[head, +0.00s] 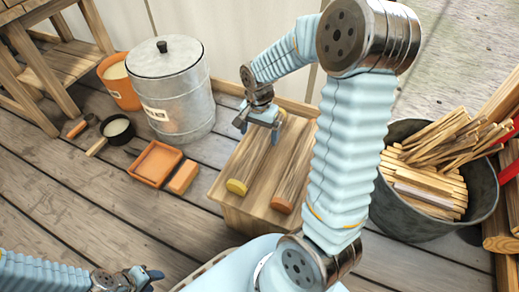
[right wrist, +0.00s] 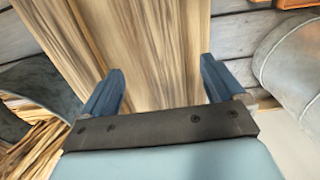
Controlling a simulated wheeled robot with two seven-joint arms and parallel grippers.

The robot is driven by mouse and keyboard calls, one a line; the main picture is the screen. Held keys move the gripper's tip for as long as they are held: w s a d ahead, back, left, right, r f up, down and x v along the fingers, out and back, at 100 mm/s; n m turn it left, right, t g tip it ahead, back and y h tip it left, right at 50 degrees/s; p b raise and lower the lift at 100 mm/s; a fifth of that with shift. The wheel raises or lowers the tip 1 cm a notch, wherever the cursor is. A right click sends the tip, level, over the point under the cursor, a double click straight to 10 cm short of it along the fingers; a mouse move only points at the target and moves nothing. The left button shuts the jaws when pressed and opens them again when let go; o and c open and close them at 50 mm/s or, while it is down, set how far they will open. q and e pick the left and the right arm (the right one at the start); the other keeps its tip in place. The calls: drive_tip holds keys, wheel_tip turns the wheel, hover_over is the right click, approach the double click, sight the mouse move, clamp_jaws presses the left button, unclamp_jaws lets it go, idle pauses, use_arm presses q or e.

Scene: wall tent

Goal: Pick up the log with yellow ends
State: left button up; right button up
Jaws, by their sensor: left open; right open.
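The log with yellow ends (head: 258,154) lies on the left part of a low wooden block-like stand (head: 227,205). Its near yellow end faces me, and a bit of yellow shows at its far end. A second log (head: 293,180) with an orange-red end lies to its right, partly behind my right arm. My right gripper (head: 262,128) is open above the far part of the yellow-ended log, with nothing held. In the right wrist view its spread fingers (right wrist: 160,88) frame plain wood grain; no yellow end shows there. My left gripper (head: 143,280) is open and empty at the bottom left.
A lidded metal drum (head: 170,90) stands left of the stand. An orange tray (head: 155,163), an orange block (head: 183,177) and a black pot (head: 117,130) lie on the plank floor. A dark bucket of split sticks (head: 405,220) stands right. The left foreground floor is clear.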

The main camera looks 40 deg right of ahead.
sight(260, 141)
wheel_tip(260, 141, down, 3)
drive_tip(key=shift+f, duration=0.1)
drive_tip(key=f, duration=0.1)
drive_tip(key=f+b, duration=0.1)
drive_tip(key=f, duration=0.1)
drive_tip(key=w+d+f, duration=0.1)
drive_tip(key=shift+f+b, duration=0.15)
drive_tip(key=shift+b, duration=0.25)
drive_tip(key=shift+a+f, duration=0.1)
drive_tip(key=shift+f, duration=0.3)
drive_tip(key=c, duration=1.6)
drive_tip(key=shift+r, duration=0.1)
